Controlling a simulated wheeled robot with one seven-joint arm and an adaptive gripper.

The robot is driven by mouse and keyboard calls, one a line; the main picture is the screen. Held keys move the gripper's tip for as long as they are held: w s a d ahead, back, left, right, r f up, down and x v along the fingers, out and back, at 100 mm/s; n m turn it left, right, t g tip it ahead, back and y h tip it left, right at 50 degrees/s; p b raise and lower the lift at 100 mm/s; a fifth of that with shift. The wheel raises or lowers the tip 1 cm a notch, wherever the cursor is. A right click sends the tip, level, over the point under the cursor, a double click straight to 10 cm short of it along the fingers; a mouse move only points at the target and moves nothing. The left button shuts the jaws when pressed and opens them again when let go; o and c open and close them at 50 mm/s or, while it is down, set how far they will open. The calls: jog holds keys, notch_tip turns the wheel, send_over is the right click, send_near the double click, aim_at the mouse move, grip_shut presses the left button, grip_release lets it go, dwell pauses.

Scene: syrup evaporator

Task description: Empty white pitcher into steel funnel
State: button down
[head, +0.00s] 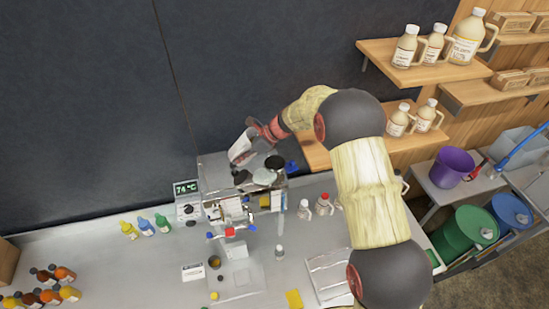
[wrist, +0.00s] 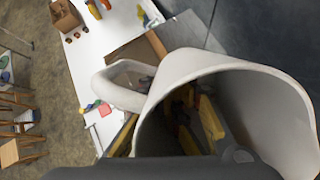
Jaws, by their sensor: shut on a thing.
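My gripper (head: 258,131) is shut on the white pitcher (head: 241,148) above the evaporator. In the head view the pitcher is tilted, leaning down to the left. In the wrist view its wide white body (wrist: 272,118) fills the right half, with a loop-like white part at its left. Dark and yellow shapes show within its outline; I cannot tell whether any liquid is inside. The steel evaporator (head: 213,162) lies under the pitcher, with dark round pieces on top. I cannot pick out the steel funnel for certain, and no stream of liquid shows.
A temperature display (head: 187,188) stands left of the evaporator. Small colored bottles (head: 146,226) and amber bottles (head: 50,296) stand on the counter at left. Shelves with jugs (head: 405,46) are at right. A purple bucket (head: 452,167) stands below them. Counter between is partly free.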

jog(key=shift+a+r+p, duration=0.1)
jog(key=shift+r+p, duration=0.15)
jog(key=shift+p, duration=0.15)
jog(key=shift+w+a+h+p, duration=0.1)
jog(key=shift+a+h+p, duration=0.15)
jog(key=shift+h+p, duration=0.5)
jog(key=shift+a+f, duration=0.1)
jog(key=shift+f, duration=0.05)
jog(key=shift+a+g+h, duration=0.2)
jog(key=shift+g+h, duration=0.1)
jog(key=shift+h, duration=0.35)
jog(key=shift+w+a+f+h, duration=0.1)
jog(key=shift+a+f+h, duration=0.1)
jog(key=shift+f+h, duration=0.7)
jog(key=shift+r+g+h+b, duration=0.3)
jog(key=shift+g+h, duration=0.1)
jog(key=shift+h, duration=0.5)
